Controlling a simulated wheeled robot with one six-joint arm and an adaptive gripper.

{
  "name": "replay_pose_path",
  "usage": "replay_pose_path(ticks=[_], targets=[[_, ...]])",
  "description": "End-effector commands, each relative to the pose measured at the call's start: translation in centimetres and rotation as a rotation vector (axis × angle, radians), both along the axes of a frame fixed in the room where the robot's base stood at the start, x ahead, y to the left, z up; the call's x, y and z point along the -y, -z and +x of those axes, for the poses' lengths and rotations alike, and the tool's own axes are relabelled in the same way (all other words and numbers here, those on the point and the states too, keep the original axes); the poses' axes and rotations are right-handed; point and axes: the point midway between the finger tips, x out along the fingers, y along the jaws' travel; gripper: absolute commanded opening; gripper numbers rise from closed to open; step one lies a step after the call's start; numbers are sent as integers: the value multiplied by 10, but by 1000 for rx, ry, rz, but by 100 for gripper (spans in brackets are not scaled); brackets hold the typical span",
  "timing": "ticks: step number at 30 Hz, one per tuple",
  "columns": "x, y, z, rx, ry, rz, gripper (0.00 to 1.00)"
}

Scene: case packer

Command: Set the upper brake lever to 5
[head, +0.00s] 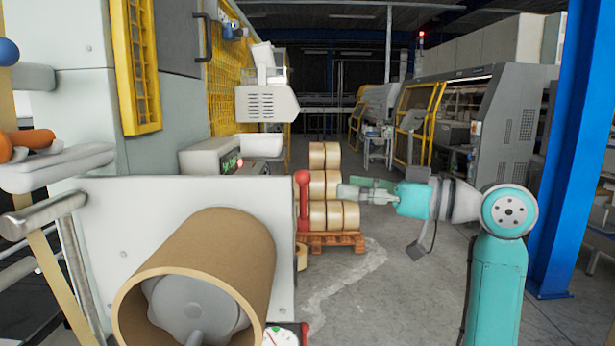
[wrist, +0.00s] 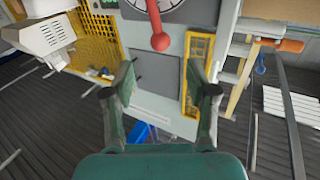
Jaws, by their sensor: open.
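A red lever with a round red ball end (head: 303,178) shows in the head view at the right edge of the white machine panel. My gripper (head: 345,190) is just right of it, reaching leftward, with a small gap. In the wrist view my gripper (wrist: 160,80) has its fingers wide apart and nothing between them. A red ball-ended lever (wrist: 160,41) shows ahead, beyond the fingertips, beside a round dial (wrist: 152,4) that the top edge cuts off. The lever's setting cannot be read. A second dial (head: 282,337) with a red part beside it sits low in the head view.
A large cardboard roll (head: 215,255) juts from the white panel (head: 120,220). Stacked rolls (head: 335,215) stand on a wooden pallet (head: 330,240) behind my gripper. A blue column (head: 570,150) stands at the right. The grey floor (head: 400,285) between is clear.

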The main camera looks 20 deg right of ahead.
Motion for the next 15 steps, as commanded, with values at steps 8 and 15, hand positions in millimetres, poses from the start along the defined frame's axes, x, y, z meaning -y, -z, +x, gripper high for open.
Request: replay_pose_path(ticks=[8, 15], targets=[[-16, -4, 13, 3, -9, -8, 57], [-45, -4, 44, 2, -8, -7, 57]])
